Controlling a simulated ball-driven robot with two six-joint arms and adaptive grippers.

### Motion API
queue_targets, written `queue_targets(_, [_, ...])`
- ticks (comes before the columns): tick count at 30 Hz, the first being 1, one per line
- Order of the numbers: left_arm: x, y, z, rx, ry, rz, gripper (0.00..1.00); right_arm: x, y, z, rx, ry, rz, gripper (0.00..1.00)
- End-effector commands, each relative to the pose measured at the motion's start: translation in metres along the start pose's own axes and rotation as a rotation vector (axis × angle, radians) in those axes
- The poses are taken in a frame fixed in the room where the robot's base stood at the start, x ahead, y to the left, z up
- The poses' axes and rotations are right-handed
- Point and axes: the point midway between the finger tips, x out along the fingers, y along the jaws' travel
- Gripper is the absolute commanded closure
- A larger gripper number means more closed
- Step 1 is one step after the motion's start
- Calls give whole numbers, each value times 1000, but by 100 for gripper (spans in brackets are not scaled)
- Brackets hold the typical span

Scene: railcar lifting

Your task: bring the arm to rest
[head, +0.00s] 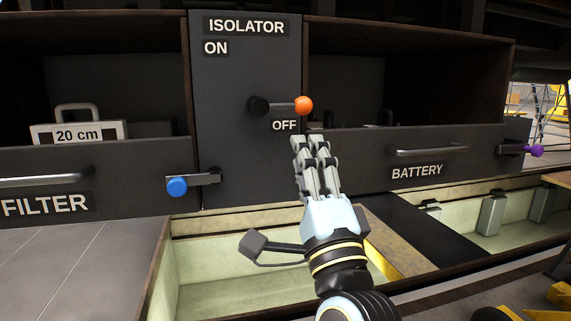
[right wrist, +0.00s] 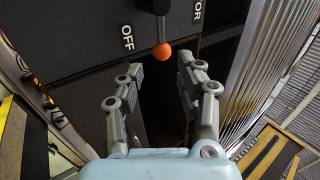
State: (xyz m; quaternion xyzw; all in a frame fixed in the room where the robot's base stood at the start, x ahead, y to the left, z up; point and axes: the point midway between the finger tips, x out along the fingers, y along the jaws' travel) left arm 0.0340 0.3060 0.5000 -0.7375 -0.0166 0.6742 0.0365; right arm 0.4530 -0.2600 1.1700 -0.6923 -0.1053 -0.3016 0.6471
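The isolator lever is a short dark bar with an orange knob (head: 304,105). It lies level on the isolator panel (head: 228,150), pointing right, just above the OFF label. My right gripper (head: 311,142) is below the knob in the head view, fingers pointing up at the panel. In the right wrist view its two fingers (right wrist: 158,66) stand apart with nothing between them. The orange knob (right wrist: 162,51) shows just beyond the fingertips and looks clear of them. My left gripper is not in view.
A FILTER drawer (head: 130,172) with a blue knob (head: 177,186) is at left. A BATTERY drawer (head: 465,150) with a handle and a purple knob (head: 535,151) is at right. A box labelled 20 cm (head: 79,133) stands behind the FILTER front. Open pale bays lie below.

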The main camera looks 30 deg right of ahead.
Motion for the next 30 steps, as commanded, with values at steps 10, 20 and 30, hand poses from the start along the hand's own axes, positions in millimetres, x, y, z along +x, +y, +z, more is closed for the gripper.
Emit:
queue_targets(10, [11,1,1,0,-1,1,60,-16,32,1,-27,-31,45,64])
queue_targets(20, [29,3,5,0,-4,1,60,-155,244,11,-332,-296,505,64])
queue_targets(30, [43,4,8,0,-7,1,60,-390,395,-43,-753,-743,993,64])
